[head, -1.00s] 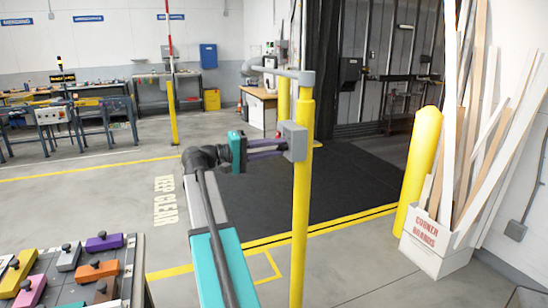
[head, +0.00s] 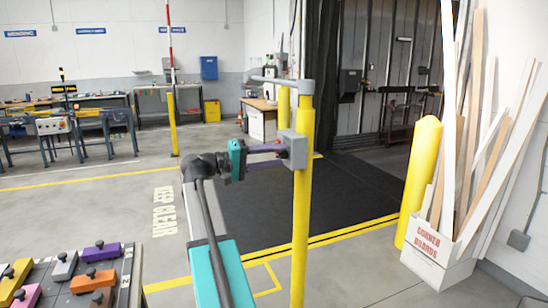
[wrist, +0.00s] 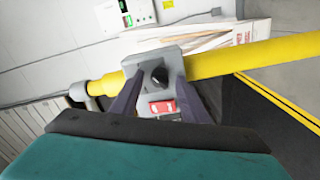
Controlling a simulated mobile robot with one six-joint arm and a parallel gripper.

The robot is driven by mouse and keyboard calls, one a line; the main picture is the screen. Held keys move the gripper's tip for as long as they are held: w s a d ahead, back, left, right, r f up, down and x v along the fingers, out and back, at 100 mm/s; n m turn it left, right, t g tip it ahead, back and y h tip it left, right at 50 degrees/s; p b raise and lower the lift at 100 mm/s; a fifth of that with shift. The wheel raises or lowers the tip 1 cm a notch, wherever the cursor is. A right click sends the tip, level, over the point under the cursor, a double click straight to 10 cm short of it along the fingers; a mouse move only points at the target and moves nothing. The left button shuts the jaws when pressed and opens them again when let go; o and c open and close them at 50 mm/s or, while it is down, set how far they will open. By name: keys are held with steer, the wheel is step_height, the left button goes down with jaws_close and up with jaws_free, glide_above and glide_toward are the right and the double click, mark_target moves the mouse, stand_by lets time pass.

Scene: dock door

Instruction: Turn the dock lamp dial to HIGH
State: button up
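A grey control box (head: 294,150) is fixed to a yellow post (head: 301,225); the box also shows in the wrist view (wrist: 148,62). A round black dial (wrist: 159,76) sits on its face, with a red rocker switch (wrist: 161,107) below it. The dial's setting cannot be read. My gripper (head: 281,156) points at the box from the left. In the wrist view my gripper (wrist: 158,78) is open, its two dark purple fingers apart on either side of the dial, with gaps visible. Whether the fingertips touch the box is unclear.
A yellow bollard (head: 420,180) and a white box of corner boards (head: 440,258) stand at right. A dark dock mat (head: 260,205) lies behind the post. A table with coloured blocks (head: 128,275) is at lower left. Open floor lies between.

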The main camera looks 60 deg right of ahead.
steer(key=b+v, duration=0.1)
steer(key=v, duration=1.3)
steer(key=shift+d, duration=0.1)
stand_by(0.6)
